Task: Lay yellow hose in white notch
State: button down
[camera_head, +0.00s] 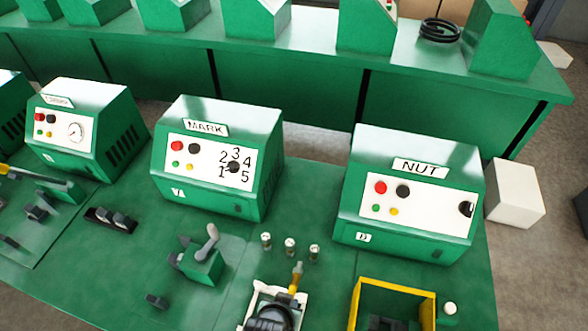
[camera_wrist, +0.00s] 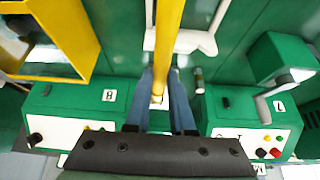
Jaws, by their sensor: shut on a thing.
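The yellow hose (camera_wrist: 168,35) runs from the top of the wrist view down between the two blue fingers of my gripper (camera_wrist: 161,88). My gripper is shut on the hose near its lower end. A white notched frame (camera_wrist: 205,42) lies behind the hose on the green bench, and the hose crosses in front of it. I cannot tell whether hose and frame touch. In the head view, the white frame (camera_head: 301,312) shows at the bottom edge, with a short yellow hose end (camera_head: 293,287) above it. A dark rounded part covers most of the frame there.
The MARK box (camera_head: 217,160) and NUT box (camera_head: 409,195) stand behind. Several small cylinders (camera_head: 290,246) stand between them. A yellow-rimmed bin (camera_head: 397,288) is right of the frame, and a grey-levered green device (camera_head: 203,262) is left. Bare bench lies between the device and frame.

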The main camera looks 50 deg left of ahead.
jog(key=shift+a+r, duration=0.15)
jog(key=shift+a, duration=0.15)
jog(key=shift+s+d+f+b, duration=0.1)
jog(key=shift+s+f+b, duration=0.05)
jog(key=shift+f+b, duration=4.65)
jog(key=shift+f, duration=0.4)
jog(key=c, duration=0.7)
grip_release()
